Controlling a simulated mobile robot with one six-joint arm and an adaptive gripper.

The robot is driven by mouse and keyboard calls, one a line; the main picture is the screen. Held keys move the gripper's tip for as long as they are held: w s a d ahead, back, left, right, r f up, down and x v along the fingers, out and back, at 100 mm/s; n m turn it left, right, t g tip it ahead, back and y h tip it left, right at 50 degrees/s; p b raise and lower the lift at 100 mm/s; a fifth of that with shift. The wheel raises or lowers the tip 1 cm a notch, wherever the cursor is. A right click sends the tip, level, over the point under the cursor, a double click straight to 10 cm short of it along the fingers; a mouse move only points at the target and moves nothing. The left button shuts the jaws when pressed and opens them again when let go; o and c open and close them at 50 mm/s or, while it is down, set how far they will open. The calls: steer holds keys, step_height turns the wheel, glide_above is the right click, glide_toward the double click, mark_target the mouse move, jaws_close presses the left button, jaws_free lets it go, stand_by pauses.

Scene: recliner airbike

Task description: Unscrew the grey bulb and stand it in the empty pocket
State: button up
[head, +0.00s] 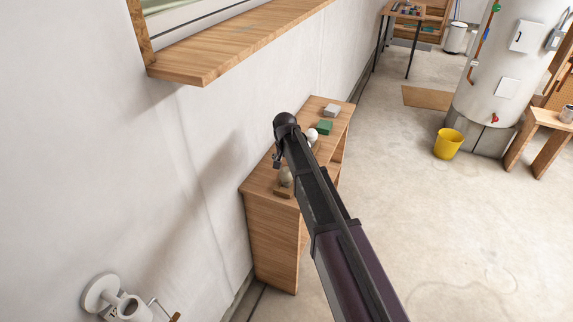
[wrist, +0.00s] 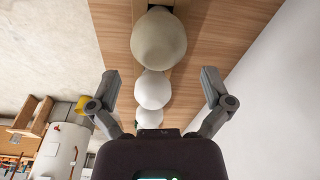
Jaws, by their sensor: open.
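The grey bulb (wrist: 158,42) is dull and rounded, at the top middle of the wrist view, in line with a white bulb (wrist: 153,90) and another white bulb (wrist: 149,118). My gripper (wrist: 160,75) is open, one finger on each side of this row, with nothing held. The grey bulb is ahead of the fingers, and I see no contact. In the head view the grey bulb (head: 285,177) stands near the front of the wooden cabinet top, and a white bulb (head: 312,136) shows farther back. My arm hides part of the row. I cannot make out the empty pocket.
The wooden cabinet (head: 270,235) stands against the white wall. A green block (head: 324,127) and a grey block (head: 332,110) lie at its far end. A window sill (head: 235,40) juts out above. A yellow bucket (head: 448,143) stands on the open floor at right.

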steer(key=shift+r+p, duration=0.9)
steer(key=shift+r, duration=0.3)
stand_by(0.6)
steer(key=s+d+n+g, duration=0.1)
steer(key=s+d+n, duration=0.1)
steer(key=s+d, duration=2.1)
steer(key=s, duration=0.3)
steer(key=shift+a, duration=0.1)
steer(key=shift+c, duration=0.2)
steer(key=c, duration=0.6)
steer(key=shift+o, duration=0.2)
